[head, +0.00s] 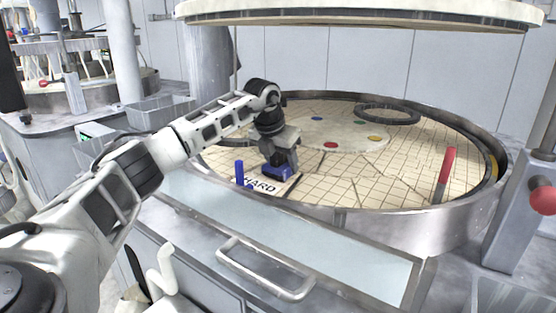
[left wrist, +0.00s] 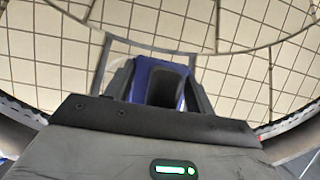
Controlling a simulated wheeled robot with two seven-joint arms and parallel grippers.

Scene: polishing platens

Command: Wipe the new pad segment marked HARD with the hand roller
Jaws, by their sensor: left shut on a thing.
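The pad segment marked HARD (head: 262,186) lies at the near left edge of the round platen, its black lettering facing up. My left gripper (head: 280,168) points down over it and is shut on a blue thing, which I take to be the hand roller (head: 277,174). In the left wrist view the blue body (left wrist: 146,80) sits between the two fingers, above the tiled pad surface. Whether its underside touches the pad cannot be seen. The gripper hides part of the segment. My right gripper is not in view.
An upright blue peg (head: 239,172) stands just left of the lettering. A red-handled rod (head: 446,166) stands at the platen's right. A black ring (head: 388,113) lies at the back. A raised disc (head: 350,6) hangs overhead. The platen's metal rim (head: 400,222) surrounds the pads.

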